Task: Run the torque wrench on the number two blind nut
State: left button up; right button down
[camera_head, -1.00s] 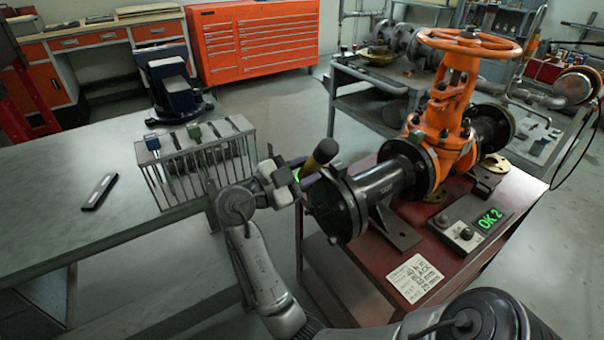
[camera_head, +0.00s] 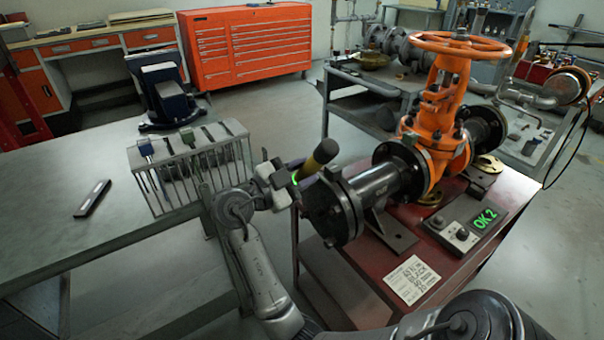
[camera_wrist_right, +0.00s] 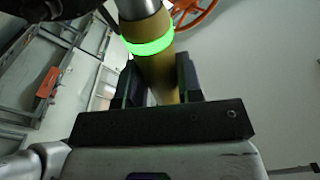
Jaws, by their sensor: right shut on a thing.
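My right gripper (camera_head: 285,184) is shut on the torque wrench (camera_head: 318,158), which has a yellow handle and dark end. A lit green ring shows near the jaws. In the right wrist view, the wrench handle (camera_wrist_right: 155,75) stands between the black fingers (camera_wrist_right: 160,85), with the green ring and a metal shaft above. The gripper is just left of the black blind flange (camera_head: 328,212) at the valve pipe's near end. The number two blind nut and the wrench head's contact with it cannot be made out. My left gripper is not in view.
The orange gate valve (camera_head: 440,120) stands on a red cart (camera_head: 355,290). A wire tool rack (camera_head: 190,170) and a dark bar (camera_head: 92,198) are on the left bench (camera_head: 50,235).

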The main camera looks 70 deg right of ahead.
jog(key=shift+s+r+m+g+b, duration=0.15)
jog(key=shift+m+g+b, duration=0.15)
jog(key=shift+g+b, duration=0.15)
jog(key=shift+r, duration=0.1)
jog(key=shift+s+d, duration=0.1)
dwell(0.4)
